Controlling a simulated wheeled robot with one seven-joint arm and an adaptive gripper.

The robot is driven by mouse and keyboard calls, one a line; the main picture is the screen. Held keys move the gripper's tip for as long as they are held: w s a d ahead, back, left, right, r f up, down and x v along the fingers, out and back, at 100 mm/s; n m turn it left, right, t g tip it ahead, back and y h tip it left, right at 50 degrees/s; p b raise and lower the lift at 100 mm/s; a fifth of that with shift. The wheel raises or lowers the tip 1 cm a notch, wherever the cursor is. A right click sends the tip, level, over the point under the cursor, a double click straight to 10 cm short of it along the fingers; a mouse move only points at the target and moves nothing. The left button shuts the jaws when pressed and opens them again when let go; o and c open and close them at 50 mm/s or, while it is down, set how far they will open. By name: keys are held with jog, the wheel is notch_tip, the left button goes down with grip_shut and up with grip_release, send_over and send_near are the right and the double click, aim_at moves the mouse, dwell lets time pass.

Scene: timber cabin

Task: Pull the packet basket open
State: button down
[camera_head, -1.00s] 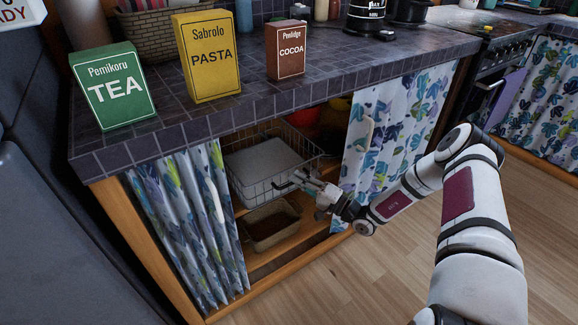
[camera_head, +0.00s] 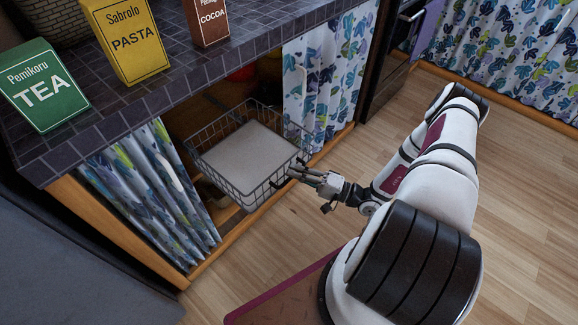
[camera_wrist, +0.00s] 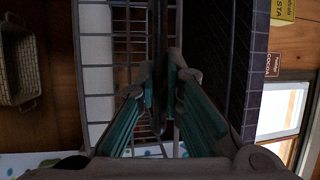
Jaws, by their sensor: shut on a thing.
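The packet basket (camera_head: 243,160) is a dark wire basket with a flat pale grey packet (camera_head: 248,157) in it. It sticks out of the cabinet opening under the tiled counter, between two patterned curtains. My gripper (camera_head: 298,174) is at the basket's front right, shut on its front handle. In the wrist view my gripper (camera_wrist: 165,90) has its green-sided fingers closed around a dark bar, with the basket's wires (camera_wrist: 128,60) beside it. The fingertips' exact contact is dark and hard to make out.
Curtains hang left (camera_head: 155,190) and right (camera_head: 325,75) of the opening. The counter (camera_head: 150,100) above holds tea (camera_head: 42,88), pasta (camera_head: 132,42) and cocoa (camera_head: 208,18) boxes. A lower brown basket (camera_wrist: 18,65) shows in the wrist view. The wooden floor (camera_head: 280,235) in front is clear.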

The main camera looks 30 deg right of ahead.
jog(key=shift+d, duration=0.1)
jog(key=c, duration=2)
grip_release()
jog(key=shift+o, duration=0.2)
jog(key=v, duration=1.2)
